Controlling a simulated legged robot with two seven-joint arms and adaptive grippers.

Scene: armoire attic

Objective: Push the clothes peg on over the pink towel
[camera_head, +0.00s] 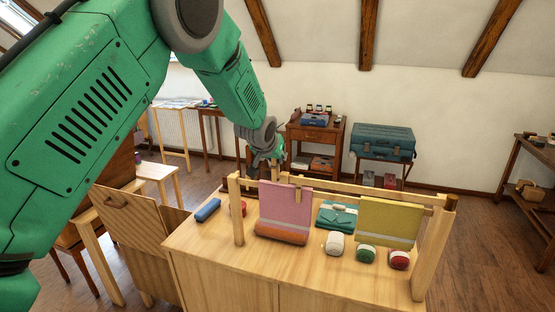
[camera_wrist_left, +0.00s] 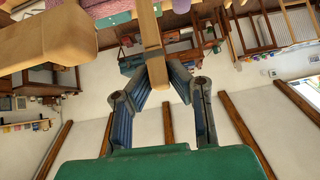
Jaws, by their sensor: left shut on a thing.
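The pink towel (camera_head: 284,208) hangs over the rail of a wooden rack (camera_head: 239,215) on the bench; part of it shows at the top of the left wrist view (camera_wrist_left: 108,8). My left gripper (camera_head: 272,160) is above and just behind the rack, near the towel's top edge. In the left wrist view its fingers (camera_wrist_left: 160,80) are shut on the long wooden clothes peg (camera_wrist_left: 151,38). My right gripper is out of view.
A yellow-green towel (camera_head: 388,220) hangs farther right on the rack. A folded teal cloth (camera_head: 337,215), a white roll (camera_head: 334,243) and other rolls lie on the bench (camera_head: 215,255). A blue roll (camera_head: 208,210) lies at the left. The bench front is clear.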

